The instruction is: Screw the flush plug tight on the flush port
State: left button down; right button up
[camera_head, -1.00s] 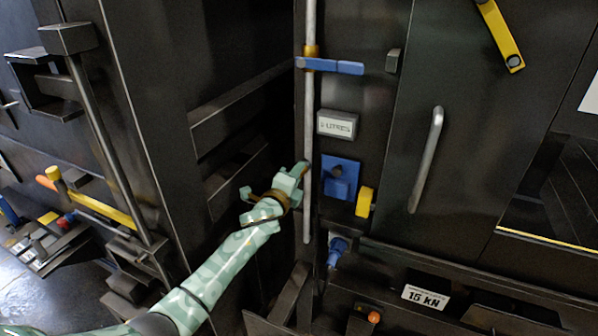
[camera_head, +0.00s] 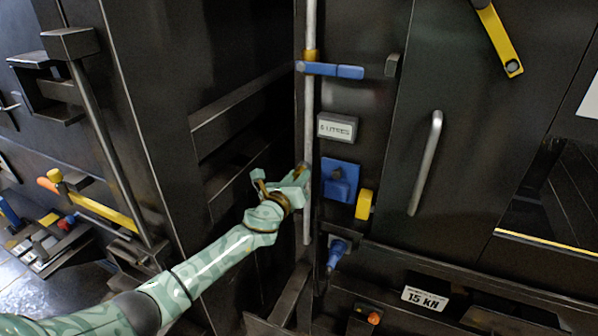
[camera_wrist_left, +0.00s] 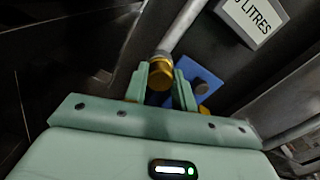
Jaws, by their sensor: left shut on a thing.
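My left gripper (camera_head: 301,173) comes in from the lower left and is at the grey vertical pipe (camera_head: 309,120). In the left wrist view its two fingers (camera_wrist_left: 160,82) are shut on a short brass cylinder, the flush plug (camera_wrist_left: 160,74). In that view the plug lies in line with the pipe's near end or in front of it; I cannot tell whether they touch. In the head view the plug is mostly hidden by the fingers. I cannot make out the flush port or any thread behind the plug. My right gripper is not in view.
A blue valve lever (camera_head: 335,69) crosses the pipe above. Right of the pipe are a "5 LITRES" label (camera_head: 337,127), a blue block (camera_head: 340,180) and a yellow knob (camera_head: 364,204). A blue fitting (camera_head: 337,252) sits below. A dark slatted recess lies to the left.

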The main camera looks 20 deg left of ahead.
pick_arm(q)
jog(key=shift+r+m, duration=0.1)
jog(key=shift+m, duration=0.7)
jog(key=m+p, duration=0.1)
jog(key=m, duration=0.2)
jog(key=shift+r, duration=0.2)
jog(key=shift+f+m+p, duration=0.15)
jog(key=shift+m+p, duration=0.3)
jog(key=shift+m, duration=0.55)
jog(key=c, duration=1.1)
grip_release()
jog(key=shift+f, duration=0.1)
jog(key=shift+c, duration=0.2)
